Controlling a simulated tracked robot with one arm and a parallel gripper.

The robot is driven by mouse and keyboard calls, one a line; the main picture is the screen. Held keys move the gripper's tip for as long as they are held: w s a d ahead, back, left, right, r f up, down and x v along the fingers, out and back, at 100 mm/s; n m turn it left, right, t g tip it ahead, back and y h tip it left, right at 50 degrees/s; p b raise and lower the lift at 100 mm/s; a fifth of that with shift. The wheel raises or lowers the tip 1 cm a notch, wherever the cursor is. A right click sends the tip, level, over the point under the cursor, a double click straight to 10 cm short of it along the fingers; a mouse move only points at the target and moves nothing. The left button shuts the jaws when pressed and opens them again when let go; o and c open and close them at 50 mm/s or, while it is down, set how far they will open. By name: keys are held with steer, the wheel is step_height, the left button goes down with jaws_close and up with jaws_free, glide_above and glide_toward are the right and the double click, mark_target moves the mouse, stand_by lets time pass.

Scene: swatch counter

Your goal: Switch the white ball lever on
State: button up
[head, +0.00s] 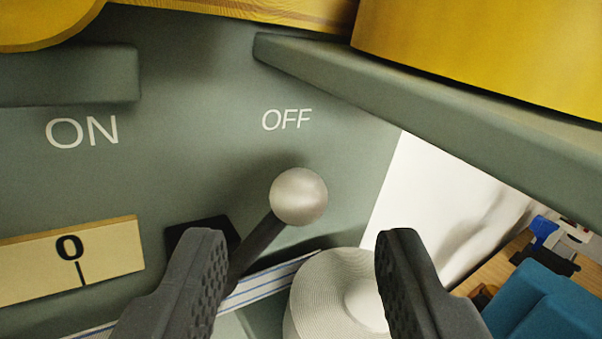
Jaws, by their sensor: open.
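The white ball lever (299,196) has a pale round knob on a dark stem. It leans right, with its knob below the OFF label (287,120) on a grey-green panel (200,120). The ON label (82,132) is to the left. My gripper (300,250) is open, with one dark finger on each side of the picture's lower middle. The knob shows between and above the fingertips, and I see no finger touching it. The left finger hides the lower part of the stem.
A white ribbed round object (340,300) is low between the fingers. A grey-green ledge (440,120) and a yellow round shape (490,50) fill the upper right. A blue object (545,300) is at lower right.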

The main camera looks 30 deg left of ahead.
mark_target(300, 218)
steer(key=shift+x, duration=1.55)
steer(key=c, duration=0.9)
